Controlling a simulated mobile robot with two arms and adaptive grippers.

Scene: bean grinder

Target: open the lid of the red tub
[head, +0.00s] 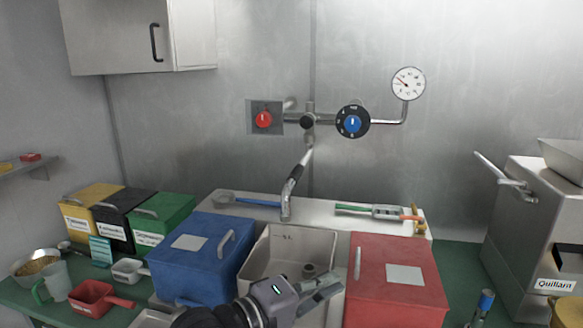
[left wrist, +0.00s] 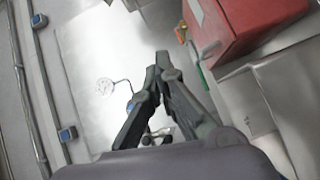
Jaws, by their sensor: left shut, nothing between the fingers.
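The red tub (head: 395,305) stands at the right of the sink, its lid (head: 425,258) down. The lid has a grey plate and a light handle (head: 357,263) along its left edge. The tub also shows at the upper right of the left wrist view (left wrist: 250,22). My left gripper (head: 336,281) is over the right part of the sink basin, just left of the tub and apart from the handle as far as I can tell. Its fingers (left wrist: 161,62) are together and empty. My right gripper is not in view.
A blue tub (head: 192,272) stands left of the open sink basin (head: 290,240). The tap (head: 291,190) rises behind the basin. A tool with a green handle (head: 355,209) lies behind the red tub. A grey machine (head: 525,230) stands at the far right.

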